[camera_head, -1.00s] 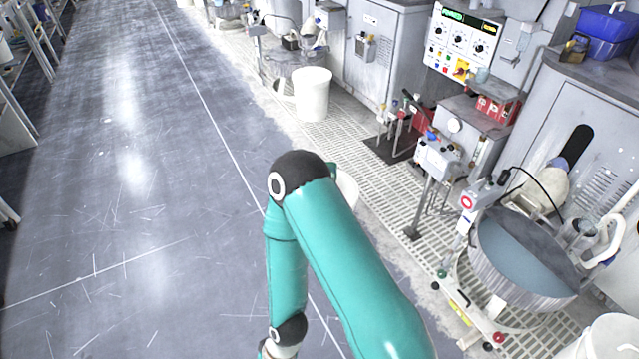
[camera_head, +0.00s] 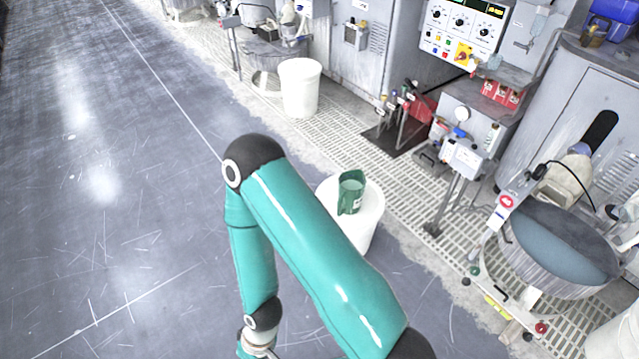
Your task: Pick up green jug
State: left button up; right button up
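The green jug (camera_head: 351,192) stands upright on top of a white round bin or stand (camera_head: 369,219), right of the middle of the view. My teal arm crosses in front and hides the stand's lower left part. A metallic piece at the lower end of this arm shows at the bottom edge, left of and below the jug and well apart from it. The gripper fingers are out of the frame. No second arm is in view.
A white bin (camera_head: 299,88) stands farther back by the machines. A polishing platen with a round basin (camera_head: 560,250) is at the right. A control panel (camera_head: 464,32) is at the top right. Open grey floor (camera_head: 110,200) lies to the left.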

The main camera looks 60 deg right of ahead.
aim_at(351, 184)
jog(key=u, duration=0.1)
jog(key=i, duration=1.4)
jog(key=z, duration=1.75)
jog(key=i, duration=0.15)
jog(key=z, duration=1.75)
jog(key=k, duration=0.35)
jog(key=z, duration=0.5)
jog(key=i, duration=1.35)
jog(key=u, duration=0.3)
